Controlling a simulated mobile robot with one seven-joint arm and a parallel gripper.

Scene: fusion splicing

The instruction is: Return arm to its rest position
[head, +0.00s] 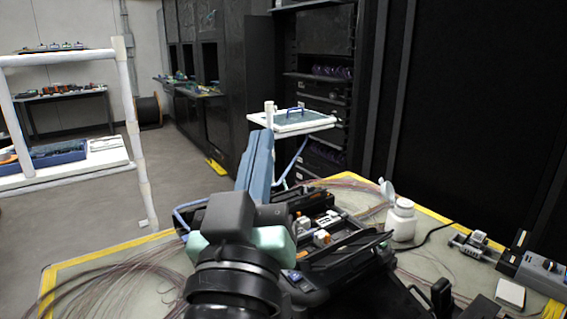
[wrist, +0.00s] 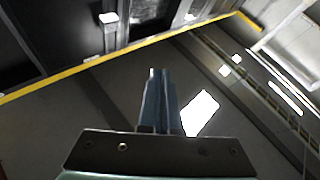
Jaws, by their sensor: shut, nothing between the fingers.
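My gripper (head: 260,136) shows in the middle of the head view, at the end of my dark arm, with its long blue fingers pointing up and away over the work table. In the wrist view, my gripper (wrist: 158,74) has its fingers side by side and closed, with nothing between them. The fingers are clear of any object in the wrist view. An open black splicer case (head: 335,245) with small parts inside sits on the table (head: 80,275), partly hidden behind my arm.
A white bottle (head: 401,222) stands right of the case. Thin fibres (head: 135,275) spread at the table's left. A grey device (head: 540,272) sits at the right edge. A white shelf (head: 70,183) stands left; a tray stand (head: 292,122) and dark racks (head: 325,90) stand behind.

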